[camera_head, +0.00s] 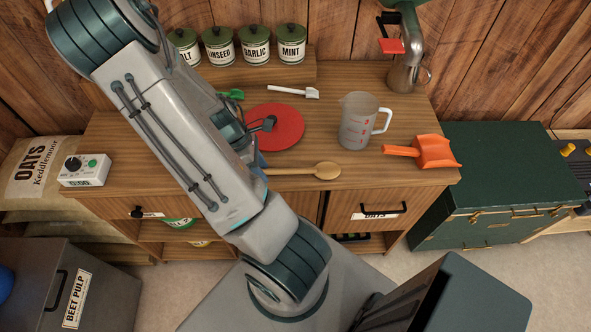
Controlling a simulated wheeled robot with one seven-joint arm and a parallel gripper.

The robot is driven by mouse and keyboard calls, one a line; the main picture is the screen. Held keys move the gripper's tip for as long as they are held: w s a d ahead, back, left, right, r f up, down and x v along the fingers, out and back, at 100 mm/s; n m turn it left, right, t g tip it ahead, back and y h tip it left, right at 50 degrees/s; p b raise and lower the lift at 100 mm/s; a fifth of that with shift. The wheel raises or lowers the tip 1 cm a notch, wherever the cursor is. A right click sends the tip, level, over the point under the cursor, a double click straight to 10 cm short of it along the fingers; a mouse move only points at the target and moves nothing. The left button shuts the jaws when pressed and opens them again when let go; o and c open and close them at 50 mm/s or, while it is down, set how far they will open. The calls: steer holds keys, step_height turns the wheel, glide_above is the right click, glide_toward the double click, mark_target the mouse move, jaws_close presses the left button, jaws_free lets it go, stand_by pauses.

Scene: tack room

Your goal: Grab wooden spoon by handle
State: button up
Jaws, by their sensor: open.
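The wooden spoon (326,170) lies flat near the front edge of the wooden cabinet top. Its bowl points right and its handle runs left, where my arm hides the handle's end. My gripper (266,126) shows only in part past the right side of my arm, as dark pieces in front of the red round mat. It appears to be behind and to the left of the spoon's bowl, apart from it. The jaws are open, and I see nothing held. Most of the gripper is hidden by my arm.
A clear measuring jug (357,123) and an orange scoop (432,151) stand right of the spoon. The red mat (287,124) and a white brush-like tool (296,92) lie behind it. Labelled canisters (256,46) line the back shelf. A timer (85,170) stands left.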

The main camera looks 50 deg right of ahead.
jaws_close()
steer(key=shift+r, duration=0.15)
steer(key=shift+r, duration=0.5)
step_height(320, 180, up, 3)
steer(key=shift+b, duration=0.35)
steer(key=s+a+r+b, duration=0.1)
steer(key=s+r+b, duration=0.1)
steer(key=s+r, duration=0.4)
steer(key=shift+s+a+r, duration=0.3)
steer(key=shift+s+a, duration=0.05)
steer(key=shift+s, duration=2.35)
steer(key=shift+r, duration=0.15)
